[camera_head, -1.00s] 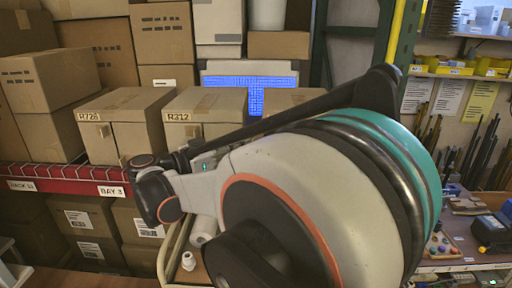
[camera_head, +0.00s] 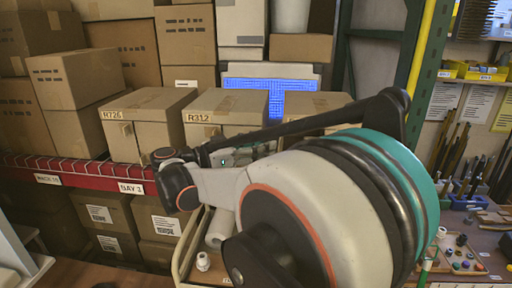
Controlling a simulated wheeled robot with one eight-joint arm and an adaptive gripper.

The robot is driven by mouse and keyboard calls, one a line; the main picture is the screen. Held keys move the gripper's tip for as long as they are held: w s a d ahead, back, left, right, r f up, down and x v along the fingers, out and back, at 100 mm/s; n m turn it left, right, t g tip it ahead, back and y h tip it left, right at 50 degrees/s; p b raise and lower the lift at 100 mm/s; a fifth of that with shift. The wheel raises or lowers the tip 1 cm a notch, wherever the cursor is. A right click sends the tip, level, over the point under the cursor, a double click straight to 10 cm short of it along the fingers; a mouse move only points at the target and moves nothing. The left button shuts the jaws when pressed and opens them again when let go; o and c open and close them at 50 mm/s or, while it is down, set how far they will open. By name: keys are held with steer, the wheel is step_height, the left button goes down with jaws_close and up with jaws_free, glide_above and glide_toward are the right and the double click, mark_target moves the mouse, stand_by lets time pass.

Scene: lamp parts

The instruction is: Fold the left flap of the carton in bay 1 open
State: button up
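Several closed-looking cartons stand in a row on the red-edged shelf. The left one is marked R726 (camera_head: 138,108), the middle one R312 (camera_head: 215,108). A third carton (camera_head: 320,103) at the right is largely covered by my arm. The shelf label in front of the left carton reads BAY 3 (camera_head: 131,188); no bay 1 label is readable, so I cannot tell from labels which carton is in bay 1. My arm crosses the middle and right of the view. Its far end passes in front of the R312 carton, and my gripper's fingers do not show.
A blue-lit panel (camera_head: 285,88) stands behind the cartons. Below the shelf are more labelled boxes (camera_head: 105,218). A tray-like cart (camera_head: 190,250) with a white bulb-like part (camera_head: 203,261) is below my arm. A green post (camera_head: 424,75) and a cluttered workbench (camera_head: 490,235) are at the right.

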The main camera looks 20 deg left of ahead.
steer(key=shift+a+r, duration=0.1)
steer(key=shift+a, duration=0.15)
steer(key=shift+c, duration=0.8)
steer(key=v, duration=1.2)
steer(key=shift+s, duration=0.25)
